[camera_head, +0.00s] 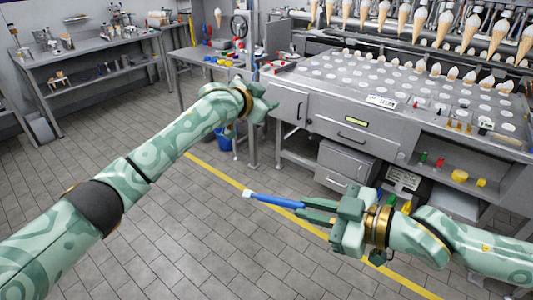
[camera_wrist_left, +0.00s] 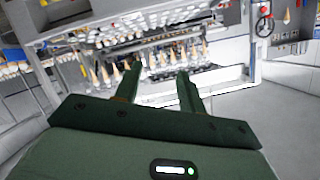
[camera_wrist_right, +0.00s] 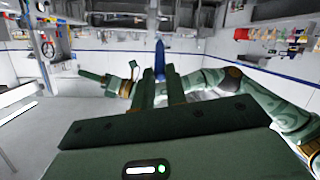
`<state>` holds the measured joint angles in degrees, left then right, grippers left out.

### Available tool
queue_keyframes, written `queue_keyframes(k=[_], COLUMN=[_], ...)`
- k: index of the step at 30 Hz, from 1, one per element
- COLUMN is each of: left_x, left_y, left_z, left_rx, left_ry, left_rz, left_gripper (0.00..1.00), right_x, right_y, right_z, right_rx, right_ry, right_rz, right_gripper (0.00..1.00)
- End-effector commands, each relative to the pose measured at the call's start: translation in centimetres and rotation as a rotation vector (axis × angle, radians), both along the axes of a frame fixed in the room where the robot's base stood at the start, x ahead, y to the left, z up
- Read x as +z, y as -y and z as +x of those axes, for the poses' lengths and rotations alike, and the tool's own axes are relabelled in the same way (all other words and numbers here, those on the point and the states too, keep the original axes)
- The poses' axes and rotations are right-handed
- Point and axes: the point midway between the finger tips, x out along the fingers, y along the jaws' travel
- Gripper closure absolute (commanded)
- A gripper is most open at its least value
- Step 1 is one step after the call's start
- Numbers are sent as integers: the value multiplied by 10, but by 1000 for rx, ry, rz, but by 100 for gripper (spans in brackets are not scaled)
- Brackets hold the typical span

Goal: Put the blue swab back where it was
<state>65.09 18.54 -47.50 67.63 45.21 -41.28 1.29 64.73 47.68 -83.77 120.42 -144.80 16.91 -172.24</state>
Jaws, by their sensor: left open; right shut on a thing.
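The blue swab (camera_head: 276,201) has a blue handle and a white tip that points left. My right gripper (camera_head: 303,209) is shut on its handle end and holds it in the air over the floor, in front of the machine. In the right wrist view the swab (camera_wrist_right: 160,56) stands out between the fingers (camera_wrist_right: 160,82). My left gripper (camera_head: 268,96) is farther off and higher, near the machine's left corner, apart from the swab. In the left wrist view its fingers (camera_wrist_left: 161,82) are spread and nothing shows between them.
A large grey machine (camera_head: 345,105) with cones in rows fills the right. Its lower shelf (camera_head: 450,172) holds small coloured items. A table (camera_head: 190,58) with coloured things and a blue bucket (camera_head: 222,139) stand behind my left arm. The tiled floor (camera_head: 190,235) is clear.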

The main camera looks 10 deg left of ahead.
Motion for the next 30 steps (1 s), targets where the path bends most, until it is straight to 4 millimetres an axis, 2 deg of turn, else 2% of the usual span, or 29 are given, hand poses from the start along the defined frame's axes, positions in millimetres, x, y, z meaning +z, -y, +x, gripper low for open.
queue_keyframes(k=[1, 3, 5, 6, 8, 10, 12, 15, 19, 22, 26, 30], left_x=[36, 78, 109, 126, 140, 135, 113, 72, 41, 36, 31, 12], left_y=[14, 36, 56, 68, 85, 95, 94, 83, 68, 58, 51, 52], left_z=[-6, -24, -47, -66, -103, -149, -192, -236, -279, -291, -288, -284], left_rx=[-44, -114, -187, -239, -327, -431, -526, -643, -773, -818, -816, -814], left_ry=[24, 33, 28, 17, -20, -99, -201, -343, -471, -513, -525, -527], left_rz=[24, 72, 133, 191, 306, 468, 625, 791, 952, 1025, 1071, 1074], left_gripper=[60, 60, 60, 60, 60, 60, 60, 60, 60, 60, 60, 60], right_x=[0, 0, 0, 0, 0, 0, 0, 0, 0, 0, 0, 0], right_y=[0, 0, 0, 0, 0, 0, 0, 0, 0, 0, 0, 0], right_z=[0, 0, 0, 0, 0, 0, 0, 0, 0, 0, 0, 0], right_rx=[0, 0, 0, 0, 0, 0, 0, 0, 0, 0, 0, 0], right_ry=[0, 0, 0, 0, 0, 0, 0, 0, 0, 0, 0, 0], right_rz=[0, 0, 0, 0, 0, 0, 0, 0, 0, 0, 0, 0], right_gripper=[100, 100, 100, 100, 100, 100, 100, 100, 100, 100, 100, 100])
